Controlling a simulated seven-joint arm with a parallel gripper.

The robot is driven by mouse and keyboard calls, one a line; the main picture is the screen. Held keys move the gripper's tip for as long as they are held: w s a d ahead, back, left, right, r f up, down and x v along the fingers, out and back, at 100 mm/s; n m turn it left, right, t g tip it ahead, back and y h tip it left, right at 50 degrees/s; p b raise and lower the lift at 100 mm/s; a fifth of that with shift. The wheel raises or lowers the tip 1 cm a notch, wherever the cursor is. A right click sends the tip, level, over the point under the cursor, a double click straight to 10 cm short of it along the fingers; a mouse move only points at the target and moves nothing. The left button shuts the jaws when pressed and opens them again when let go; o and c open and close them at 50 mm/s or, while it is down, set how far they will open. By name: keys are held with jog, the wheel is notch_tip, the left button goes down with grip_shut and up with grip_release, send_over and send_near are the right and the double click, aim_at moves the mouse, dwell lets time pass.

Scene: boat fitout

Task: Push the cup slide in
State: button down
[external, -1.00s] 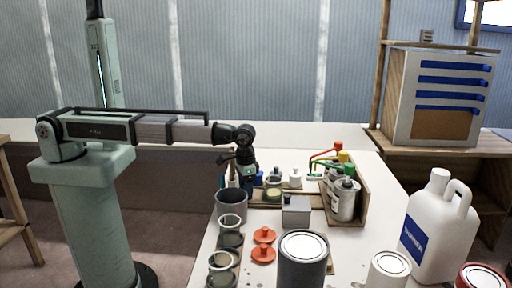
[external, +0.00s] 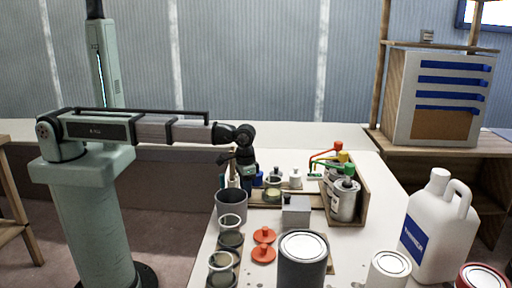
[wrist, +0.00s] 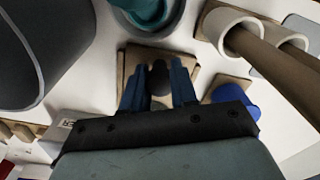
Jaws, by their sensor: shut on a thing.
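My gripper (wrist: 158,88) points down in the wrist view, with its blue fingers on both sides of a dark round knob (wrist: 159,77), shut on it. The knob stands on a small wooden plate (wrist: 188,60), which looks like the cup slide. Just beyond the plate is a grey cup-like ring (wrist: 121,22) with a teal thing (wrist: 151,10) in it. In the external view my gripper (external: 247,182) is low over the back left of the table, behind the large grey cup (external: 231,206). The knob and plate are hidden there.
A large dark grey cup (wrist: 42,50) stands close on the left in the wrist view. White rings on a wooden bar (wrist: 268,52) and a blue knob (wrist: 236,92) lie to the right. In the external view, jars, red lids (external: 263,245) and a jug (external: 436,225) crowd the table.

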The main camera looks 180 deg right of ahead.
jog(key=a, duration=1.3)
jog(key=shift+a, duration=0.35)
jog(key=c, duration=1.1)
grip_release()
jog(key=shift+o, duration=1.1)
jog(key=shift+d+r, duration=0.1)
notch_tip(320, 180, up, 14)
jog(key=shift+f, duration=0.2)
